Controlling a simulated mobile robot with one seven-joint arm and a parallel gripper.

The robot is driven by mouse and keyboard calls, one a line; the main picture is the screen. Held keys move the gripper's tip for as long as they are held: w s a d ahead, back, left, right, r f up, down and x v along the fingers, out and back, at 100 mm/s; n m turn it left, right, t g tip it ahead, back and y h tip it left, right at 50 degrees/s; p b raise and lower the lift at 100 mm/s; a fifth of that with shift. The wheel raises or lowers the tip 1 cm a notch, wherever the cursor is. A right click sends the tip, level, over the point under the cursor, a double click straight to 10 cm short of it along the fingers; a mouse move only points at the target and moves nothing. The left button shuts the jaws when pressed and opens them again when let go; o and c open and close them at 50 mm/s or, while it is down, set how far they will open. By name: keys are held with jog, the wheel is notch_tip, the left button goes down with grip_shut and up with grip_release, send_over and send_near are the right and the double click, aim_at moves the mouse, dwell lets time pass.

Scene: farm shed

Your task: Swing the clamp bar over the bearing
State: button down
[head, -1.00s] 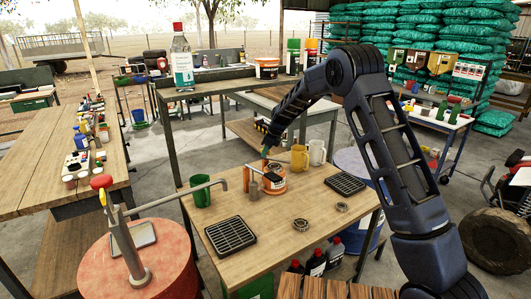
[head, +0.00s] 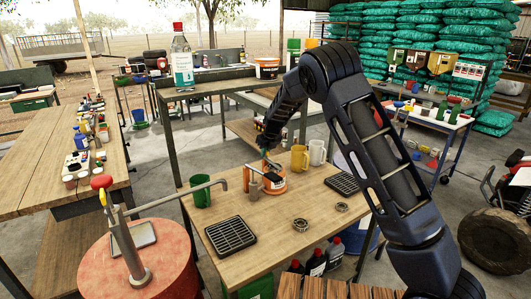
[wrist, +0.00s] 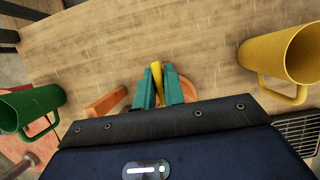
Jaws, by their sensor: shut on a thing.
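The orange clamp fixture (head: 273,184) stands on the wooden workbench, with a round body and an orange bar (head: 256,166) on top reaching left. In the wrist view the orange bar (wrist: 105,102) lies left of my fingers, and part of the round orange body shows behind them. My gripper (head: 265,152) is above the fixture. In the wrist view its teal fingers (wrist: 158,90) are closed on a narrow yellow piece (wrist: 157,82), which seems to be the bar's handle. The bearing inside the fixture is hidden.
A green mug (head: 201,195) stands left of the fixture; a yellow mug (head: 299,158) and white mug (head: 317,152) stand right. Black grates (head: 230,236) lie on the bench. A pump spout (head: 180,193) from the red drum (head: 160,268) reaches over its left edge.

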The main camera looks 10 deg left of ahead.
aim_at(269, 160)
dwell(0.4)
jog(key=c, duration=1.5)
grip_release()
jog(key=shift+r, duration=0.1)
jog(key=v, duration=1)
jog(key=shift+s+r, duration=0.1)
jog(key=shift+r, duration=0.2)
jog(key=shift+d, duration=0.1)
